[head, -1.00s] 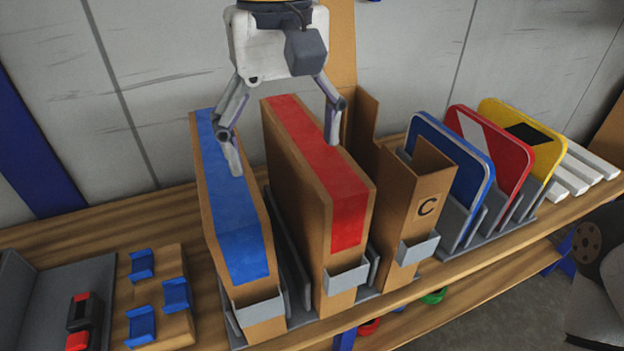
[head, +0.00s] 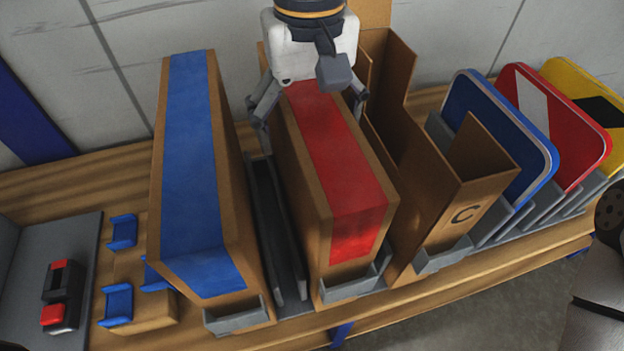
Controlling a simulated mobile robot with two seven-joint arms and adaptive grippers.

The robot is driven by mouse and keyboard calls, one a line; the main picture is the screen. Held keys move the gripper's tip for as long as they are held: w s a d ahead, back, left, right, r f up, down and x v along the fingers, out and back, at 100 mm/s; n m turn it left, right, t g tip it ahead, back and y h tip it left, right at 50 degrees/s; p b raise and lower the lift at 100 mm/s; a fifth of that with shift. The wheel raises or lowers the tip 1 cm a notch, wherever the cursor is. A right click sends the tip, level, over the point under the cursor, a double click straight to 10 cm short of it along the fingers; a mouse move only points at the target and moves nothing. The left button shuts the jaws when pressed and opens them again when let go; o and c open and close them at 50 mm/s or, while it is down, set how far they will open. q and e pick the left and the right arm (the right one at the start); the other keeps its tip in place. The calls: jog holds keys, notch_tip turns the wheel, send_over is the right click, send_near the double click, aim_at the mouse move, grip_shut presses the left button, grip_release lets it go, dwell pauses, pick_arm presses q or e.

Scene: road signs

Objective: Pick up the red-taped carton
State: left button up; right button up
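The red-taped carton (head: 345,190) is a tall, narrow brown box with a red strip along its top. It stands upright in a grey rack slot (head: 348,286) on the wooden shelf. My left gripper (head: 310,128) points down over its far part from the top of the head view. One finger is on each side of the carton, near its upper side faces. The gripper is open; I cannot tell whether either finger touches. The lower ends of the fingers are partly hidden by the carton. My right gripper is out of view.
A blue-taped carton (head: 193,165) stands close on the left, past grey dividers (head: 275,225). An open carton marked C (head: 462,212) is close on the right. Blue (head: 500,120), red (head: 583,150) and yellow (head: 590,85) signs stand beyond it. Left are blue clips (head: 122,232).

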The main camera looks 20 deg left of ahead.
pick_arm(q)
jog(key=shift+f, duration=0.4)
jog(key=shift+r, duration=0.1)
jog(key=c, duration=2)
jog(key=shift+c, duration=0.2)
jog(key=shift+r, duration=0.1)
